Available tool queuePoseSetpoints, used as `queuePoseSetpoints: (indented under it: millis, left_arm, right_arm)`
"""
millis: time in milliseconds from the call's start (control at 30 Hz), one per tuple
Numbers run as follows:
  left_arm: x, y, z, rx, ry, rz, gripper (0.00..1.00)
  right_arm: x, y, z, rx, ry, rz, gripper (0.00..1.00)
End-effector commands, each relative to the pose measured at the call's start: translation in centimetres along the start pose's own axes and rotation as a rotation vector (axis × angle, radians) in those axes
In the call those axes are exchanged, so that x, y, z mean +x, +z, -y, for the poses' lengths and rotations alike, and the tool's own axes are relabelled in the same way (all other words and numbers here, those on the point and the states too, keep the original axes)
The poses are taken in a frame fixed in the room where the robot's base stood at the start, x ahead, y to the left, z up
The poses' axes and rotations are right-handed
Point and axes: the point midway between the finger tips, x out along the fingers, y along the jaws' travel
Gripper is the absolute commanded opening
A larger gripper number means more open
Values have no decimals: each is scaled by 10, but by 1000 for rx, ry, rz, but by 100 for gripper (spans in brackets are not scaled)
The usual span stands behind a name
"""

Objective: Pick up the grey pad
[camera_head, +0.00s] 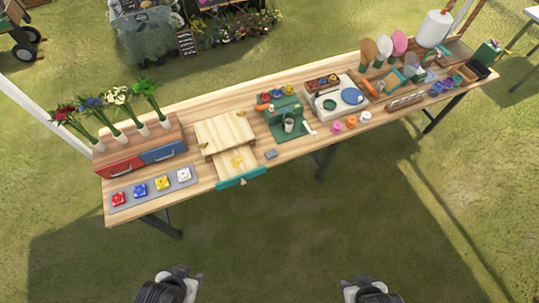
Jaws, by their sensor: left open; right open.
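A small grey pad (271,153) lies on the wooden table, just right of the open drawer. A larger flat grey mat (131,198) lies at the table's left front, with red, blue, yellow and white pieces in a row on it. My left gripper (180,274) is open at the bottom edge, in front of the table and well away from both. My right gripper (365,281) is open at the bottom, right of centre, also away from the table. Nothing shows between the jaws of either gripper.
The long wooden table (200,182) carries a drawer with a teal front (240,178) pulled out forward. A green machine (283,118) stands behind the small pad. A white hotplate unit (335,97) is further right. Flower bunches stand at the left back. Open grass lies before the table.

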Motion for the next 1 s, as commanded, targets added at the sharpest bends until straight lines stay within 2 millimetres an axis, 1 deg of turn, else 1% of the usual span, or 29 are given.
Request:
queuePoseSetpoints:
  millis: [467, 900, 1000]
  left_arm:
    - [0, 0, -3, -11, 9, -1, 52]
    - [0, 0, 0, -1, 1, 1, 94]
    - [0, 0, 0, 2, -1, 1, 96]
  right_arm:
    - [0, -1, 1, 4, -2, -1, 43]
    - [0, -1, 3, 10, -7, -3, 43]
    - [0, -1, 3, 10, -7, -3, 43]
